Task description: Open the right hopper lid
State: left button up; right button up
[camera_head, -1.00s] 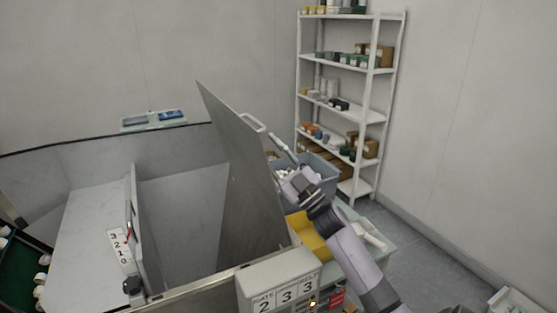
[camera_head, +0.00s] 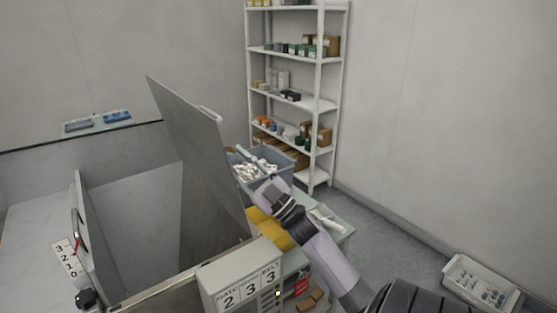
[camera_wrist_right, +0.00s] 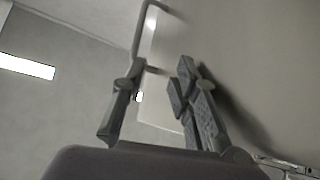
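The right hopper lid (camera_head: 192,145) is a grey flat panel, raised and tilted steeply over the hopper's right side, with the hopper bin (camera_head: 130,215) open beneath it. Its pale handle (camera_head: 210,115) sits on the panel's far right face. My right gripper (camera_head: 244,155) is just right of the lid, below the handle and apart from it. In the right wrist view, its two fingers (camera_wrist_right: 162,75) are spread with nothing held. The handle shows there beyond the left fingertip, and the lid face fills the right side. My left gripper is not in view.
A blue-grey crate of white pieces (camera_head: 262,168) stands behind my right arm. A white shelf (camera_head: 318,100) is against the back wall. A counter box (camera_head: 240,278) is at the hopper's front edge. A white tray of bottles (camera_head: 482,282) is at lower right.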

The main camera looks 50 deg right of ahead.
jog(key=a+b+v, duration=0.1)
jog(key=b+v, duration=0.4)
jog(key=v, duration=1.3)
jog(key=shift+f+b, duration=0.25)
jog(key=shift+b, duration=0.15)
dwell(0.6)
jog(key=shift+w, duration=0.2)
